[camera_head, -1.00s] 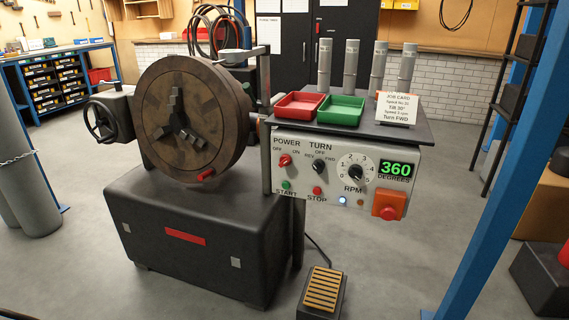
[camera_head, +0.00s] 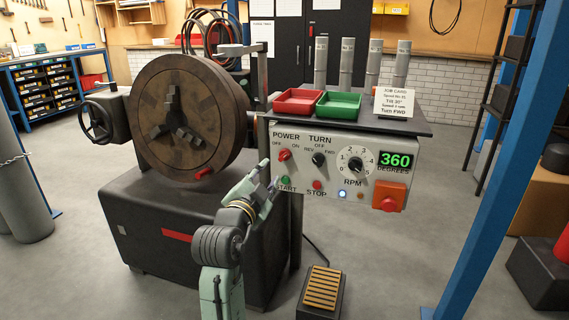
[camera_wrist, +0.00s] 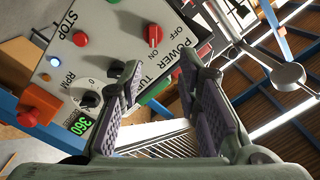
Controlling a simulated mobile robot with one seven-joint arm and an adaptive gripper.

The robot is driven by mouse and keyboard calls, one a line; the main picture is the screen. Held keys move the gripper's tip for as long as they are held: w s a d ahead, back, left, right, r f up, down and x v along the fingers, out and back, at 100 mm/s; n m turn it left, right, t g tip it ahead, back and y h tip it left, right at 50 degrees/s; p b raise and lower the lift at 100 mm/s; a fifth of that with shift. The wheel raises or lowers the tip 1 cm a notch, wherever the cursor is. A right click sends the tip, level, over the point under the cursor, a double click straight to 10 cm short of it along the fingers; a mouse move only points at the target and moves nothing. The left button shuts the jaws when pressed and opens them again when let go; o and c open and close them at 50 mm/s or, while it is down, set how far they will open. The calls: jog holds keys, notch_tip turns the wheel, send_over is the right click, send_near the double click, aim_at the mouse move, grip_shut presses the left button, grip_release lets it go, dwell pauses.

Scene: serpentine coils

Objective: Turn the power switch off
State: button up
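The red power switch (camera_head: 284,155) is a knob at the upper left of the white control panel (camera_head: 330,196), between the OFF and ON labels. In the wrist view the red knob (camera_wrist: 153,33) shows near the top, apparently turned toward ON. My gripper (camera_head: 269,178) is in front of the panel's lower left corner, below and left of the knob. In the wrist view my gripper (camera_wrist: 160,70) is open, its two fingers apart with nothing between them. The knob lies beyond the fingertips and does not appear touched.
Close by are the black turn knob (camera_head: 319,159), green start button (camera_head: 286,181), red stop button (camera_head: 317,185), RPM dial (camera_head: 355,166) and orange emergency-stop box (camera_head: 390,196). The display (camera_head: 395,160) reads 360. The big round chuck (camera_head: 190,115) stands left; a blue post (camera_head: 490,170) stands right.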

aim_at(284, 156)
jog(key=x, duration=0.3)
jog(key=p+x, duration=0.1)
jog(key=x, duration=0.7)
jog(key=shift+d+f+p, duration=0.35)
jog(key=shift+s, duration=0.1)
jog(key=shift+c, duration=0.3)
grip_shut()
